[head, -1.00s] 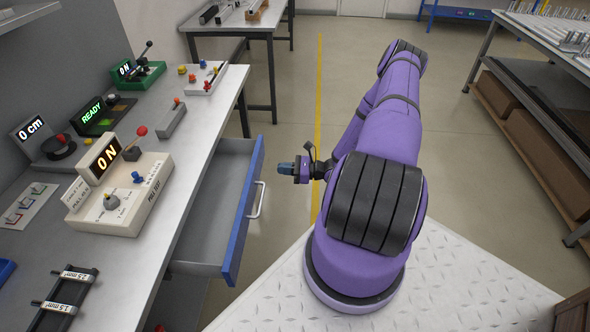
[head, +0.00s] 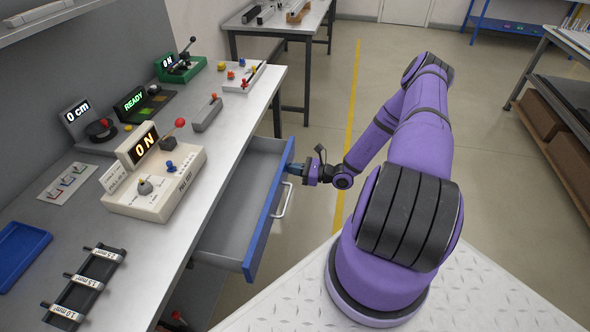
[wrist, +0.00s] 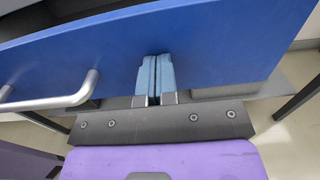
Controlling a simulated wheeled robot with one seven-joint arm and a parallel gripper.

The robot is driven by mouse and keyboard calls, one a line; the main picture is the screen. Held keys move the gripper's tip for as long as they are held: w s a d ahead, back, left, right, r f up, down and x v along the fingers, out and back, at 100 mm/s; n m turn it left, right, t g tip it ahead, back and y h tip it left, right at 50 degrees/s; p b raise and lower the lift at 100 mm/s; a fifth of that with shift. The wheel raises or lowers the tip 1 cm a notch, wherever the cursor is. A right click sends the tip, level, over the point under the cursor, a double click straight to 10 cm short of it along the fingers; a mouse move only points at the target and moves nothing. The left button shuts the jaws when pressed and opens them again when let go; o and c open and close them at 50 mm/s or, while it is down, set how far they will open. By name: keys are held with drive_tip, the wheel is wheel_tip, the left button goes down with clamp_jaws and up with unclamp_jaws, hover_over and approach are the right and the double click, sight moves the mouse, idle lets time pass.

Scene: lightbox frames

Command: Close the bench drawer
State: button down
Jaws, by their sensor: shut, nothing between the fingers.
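The bench drawer (head: 232,229) is pulled out from under the workbench and looks empty. Its blue front (head: 268,220) carries a silver bar handle (head: 284,200). My gripper (head: 294,169) is at the far end of the drawer front, beyond the handle. In the wrist view, the two light-blue fingers of my gripper (wrist: 156,78) are shut together with nothing between them. Their tips are at the blue drawer front (wrist: 225,45), touching it or very close. The handle (wrist: 60,101) is to the left of the fingers there.
The workbench top (head: 95,215) holds a white force tester (head: 150,190), several small instruments and a blue tray (head: 20,257). Another table (head: 275,20) stands at the back.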

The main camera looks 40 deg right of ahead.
sight(247, 169)
drive_tip(key=x, duration=1.8)
drive_tip(key=shift+a, duration=0.1)
drive_tip(key=shift+w+a+r, duration=0.1)
drive_tip(key=shift+w+r, duration=0.05)
drive_tip(key=shift+w, duration=0.05)
drive_tip(key=shift+r, duration=0.1)
